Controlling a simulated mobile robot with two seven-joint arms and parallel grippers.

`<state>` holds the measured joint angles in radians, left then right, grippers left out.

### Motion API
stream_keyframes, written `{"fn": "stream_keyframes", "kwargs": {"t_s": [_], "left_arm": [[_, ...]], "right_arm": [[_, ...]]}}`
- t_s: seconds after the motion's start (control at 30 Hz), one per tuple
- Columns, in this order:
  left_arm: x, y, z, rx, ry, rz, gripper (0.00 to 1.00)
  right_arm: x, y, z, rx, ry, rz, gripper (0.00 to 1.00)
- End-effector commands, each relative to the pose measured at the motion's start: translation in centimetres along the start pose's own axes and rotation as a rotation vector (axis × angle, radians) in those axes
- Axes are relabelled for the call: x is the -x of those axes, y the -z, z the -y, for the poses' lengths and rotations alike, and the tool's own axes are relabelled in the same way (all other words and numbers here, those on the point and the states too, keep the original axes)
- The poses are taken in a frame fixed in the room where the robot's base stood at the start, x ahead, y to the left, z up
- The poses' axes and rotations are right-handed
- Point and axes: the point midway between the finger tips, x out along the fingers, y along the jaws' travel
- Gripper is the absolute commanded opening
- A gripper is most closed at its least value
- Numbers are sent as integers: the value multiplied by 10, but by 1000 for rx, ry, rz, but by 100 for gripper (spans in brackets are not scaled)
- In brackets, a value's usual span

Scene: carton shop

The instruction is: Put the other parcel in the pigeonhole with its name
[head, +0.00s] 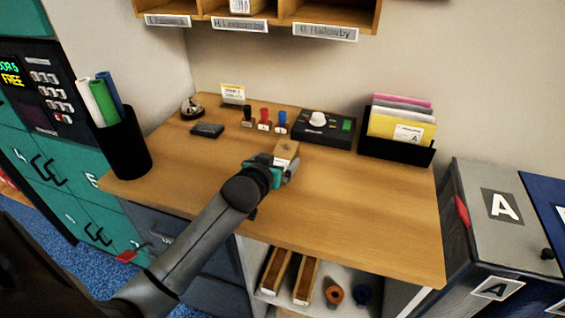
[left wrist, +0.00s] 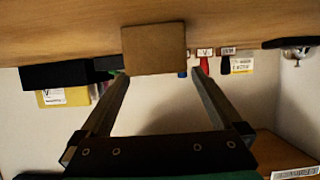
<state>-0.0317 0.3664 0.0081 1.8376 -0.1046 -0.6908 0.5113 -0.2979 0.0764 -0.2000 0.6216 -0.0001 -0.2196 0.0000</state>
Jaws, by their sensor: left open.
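A small brown parcel (head: 286,149) stands on the wooden desk (head: 370,195), near its middle. My left gripper (head: 281,163) is open, its fingers reaching to the parcel. In the left wrist view the parcel (left wrist: 154,50) shows a plain brown face between the tips of the open fingers (left wrist: 160,82); whether they touch it I cannot tell. No name on it can be read. The pigeonholes (head: 275,20) hang above the desk, cut off by the top edge; one nameplate (head: 325,32) reads like "Hallowby". A white labelled thing (head: 240,6) shows in the middle one. My right gripper is out of view.
Behind the parcel stand several small stamps (head: 265,120), a black stamp box (head: 326,128) and a black file holder (head: 395,150). A bell (head: 191,107) and ink pad (head: 207,130) sit at left, by a pen-like roll holder (head: 123,145). The desk's right front is clear.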

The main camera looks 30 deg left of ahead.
Motion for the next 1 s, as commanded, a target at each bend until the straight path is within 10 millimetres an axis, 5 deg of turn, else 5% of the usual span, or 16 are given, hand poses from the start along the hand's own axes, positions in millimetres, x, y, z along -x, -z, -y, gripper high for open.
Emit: {"fn": "stream_keyframes", "kwargs": {"t_s": [0.27,0.6,1.0], "left_arm": [[-34,0,-1,-2,1,-1,100],[-39,0,-2,-1,0,-1,100],[-38,0,-1,-1,0,0,55]], "right_arm": [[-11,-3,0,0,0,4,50],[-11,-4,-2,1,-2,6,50],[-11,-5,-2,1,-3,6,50]]}}
